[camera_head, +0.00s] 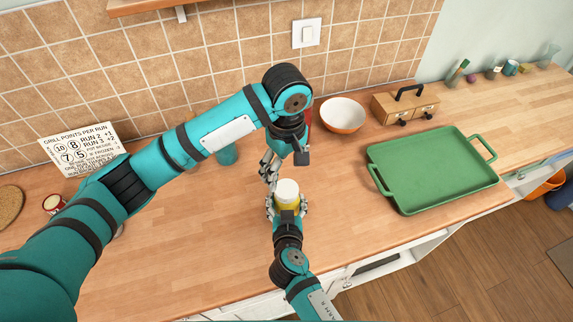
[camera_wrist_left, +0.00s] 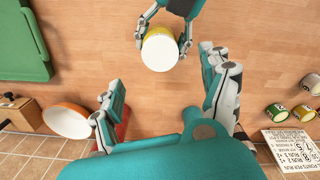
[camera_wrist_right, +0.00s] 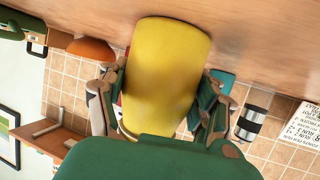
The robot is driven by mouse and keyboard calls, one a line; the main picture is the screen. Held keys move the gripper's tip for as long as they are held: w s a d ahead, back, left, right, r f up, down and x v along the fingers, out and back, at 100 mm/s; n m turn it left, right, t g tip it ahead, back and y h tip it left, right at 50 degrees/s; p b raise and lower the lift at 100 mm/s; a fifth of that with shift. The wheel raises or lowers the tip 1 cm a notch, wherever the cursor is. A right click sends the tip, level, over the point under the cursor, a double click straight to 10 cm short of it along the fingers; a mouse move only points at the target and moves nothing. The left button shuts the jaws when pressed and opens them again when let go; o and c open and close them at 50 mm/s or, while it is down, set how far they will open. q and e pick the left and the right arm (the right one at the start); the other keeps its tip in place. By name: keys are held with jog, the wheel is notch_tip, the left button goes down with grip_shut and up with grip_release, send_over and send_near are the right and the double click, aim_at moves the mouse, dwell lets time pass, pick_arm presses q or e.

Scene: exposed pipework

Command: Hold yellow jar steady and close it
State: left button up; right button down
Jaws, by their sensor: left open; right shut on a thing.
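The yellow jar (camera_head: 286,199) stands on the wooden counter with a white lid (camera_head: 287,189) on top. In the left wrist view the round white lid (camera_wrist_left: 160,52) hides most of the jar. My right gripper (camera_head: 287,207) is shut around the jar from the front; in the right wrist view the jar (camera_wrist_right: 168,75) fills the space between its fingers. My left gripper (camera_head: 268,172) is open and empty, just behind and to the left of the lid, apart from it. Whether the lid is fully seated cannot be told.
A green tray (camera_head: 430,203) lies to the right. A white and orange bowl (camera_head: 342,115) and a wooden box with a black handle (camera_head: 405,103) stand at the back. A teal cup (camera_head: 227,155) and a score sign (camera_head: 82,147) are behind my left arm.

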aim_at(287, 189)
pick_arm(q)
jog(key=shift+n, duration=0.3)
jog(key=shift+f, duration=4)
